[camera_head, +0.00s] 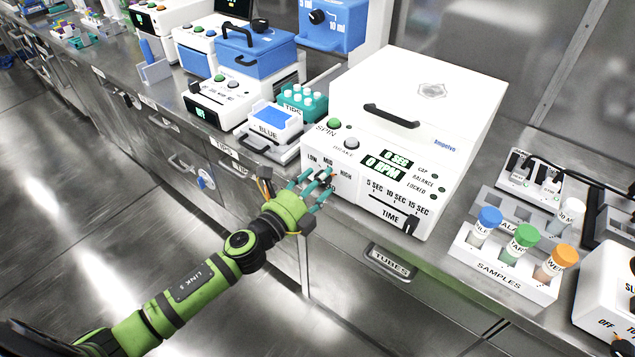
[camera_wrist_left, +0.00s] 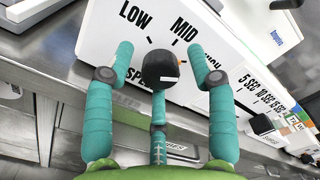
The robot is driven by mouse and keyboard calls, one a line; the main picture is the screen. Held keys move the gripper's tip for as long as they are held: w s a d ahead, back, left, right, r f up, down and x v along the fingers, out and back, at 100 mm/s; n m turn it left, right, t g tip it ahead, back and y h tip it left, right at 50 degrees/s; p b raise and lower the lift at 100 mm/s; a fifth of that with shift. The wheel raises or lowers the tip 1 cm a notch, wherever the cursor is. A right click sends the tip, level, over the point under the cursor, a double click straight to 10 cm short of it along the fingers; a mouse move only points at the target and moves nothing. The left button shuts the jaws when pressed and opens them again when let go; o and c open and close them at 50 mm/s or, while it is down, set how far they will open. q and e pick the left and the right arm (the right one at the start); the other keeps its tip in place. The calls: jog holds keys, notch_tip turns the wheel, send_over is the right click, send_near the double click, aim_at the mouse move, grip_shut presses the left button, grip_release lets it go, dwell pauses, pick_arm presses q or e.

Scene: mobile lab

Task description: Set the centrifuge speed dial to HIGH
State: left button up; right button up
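The white centrifuge (camera_head: 415,110) stands on the steel bench, its front panel facing my left arm. Its black speed dial (camera_wrist_left: 163,70) sits under the LOW, MID and HIGH labels; HIGH is partly covered by a finger. A small orange mark shows at the dial's right edge, on the side toward HIGH; the exact setting is hard to read. My left gripper (camera_head: 314,188) is in front of the dial. In the left wrist view its teal fingers are spread, one on each side of the dial and one below. I cannot tell whether they touch it. My right gripper is not in view.
The TIME slider (camera_head: 411,224) is right of the dial, and the SPIN button (camera_head: 334,124) is above it. A samples rack (camera_head: 506,267) with capped tubes stands to the right. A blue tray (camera_head: 270,118) and tip rack (camera_head: 303,101) stand left. The floor in front is clear.

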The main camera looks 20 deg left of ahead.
pick_arm(q)
jog(key=v, duration=1.2)
jog(key=shift+f, duration=0.1)
dwell(0.4)
